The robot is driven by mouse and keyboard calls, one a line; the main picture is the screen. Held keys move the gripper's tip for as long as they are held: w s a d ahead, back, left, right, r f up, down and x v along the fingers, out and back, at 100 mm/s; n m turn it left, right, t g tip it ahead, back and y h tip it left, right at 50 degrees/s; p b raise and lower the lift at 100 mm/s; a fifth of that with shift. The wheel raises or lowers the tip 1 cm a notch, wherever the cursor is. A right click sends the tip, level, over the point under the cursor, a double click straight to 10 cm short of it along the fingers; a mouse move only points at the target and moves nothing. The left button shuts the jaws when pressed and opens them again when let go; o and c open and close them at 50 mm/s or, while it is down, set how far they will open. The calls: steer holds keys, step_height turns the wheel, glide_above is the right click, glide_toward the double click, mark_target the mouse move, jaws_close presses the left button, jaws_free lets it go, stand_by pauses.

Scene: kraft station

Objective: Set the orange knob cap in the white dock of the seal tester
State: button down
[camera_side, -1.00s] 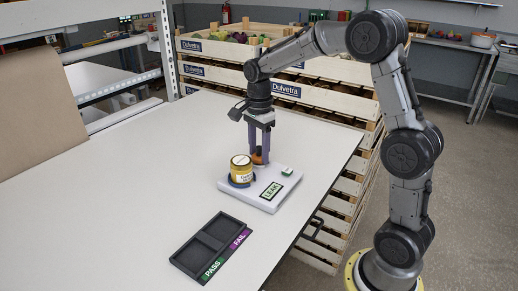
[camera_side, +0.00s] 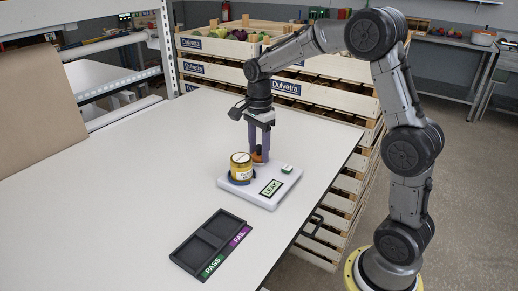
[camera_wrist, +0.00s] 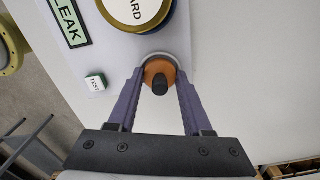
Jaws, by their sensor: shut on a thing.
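The orange knob cap (camera_wrist: 157,68) with its black knob (camera_wrist: 160,84) is between the fingertips of my gripper (camera_wrist: 159,76), which is shut on it. The cap also shows at the fingertips in the side view (camera_side: 259,156). A pale rim of the white dock (camera_wrist: 166,55) shows just past the cap, at the edge of the white seal tester (camera_side: 232,191). The cap covers most of the dock, so I cannot tell whether it is seated in it or just above. My gripper (camera_side: 259,153) points straight down behind the jar.
A gold-lidded jar (camera_side: 241,168) stands on the tester close beside my gripper. The tester has a LEAK display (camera_side: 271,188) and a TEST button (camera_side: 287,169). A dark PASS/FAIL tray (camera_side: 207,242) lies nearer the front. Wooden crates (camera_side: 225,75) stand behind.

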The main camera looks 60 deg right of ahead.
steer(key=shift+f, duration=0.15)
steer(key=shift+c, duration=1.6)
jaws_free()
steer(key=shift+o, duration=0.4)
steer(key=shift+s+f, duration=0.1)
steer(key=shift+r, duration=4.2)
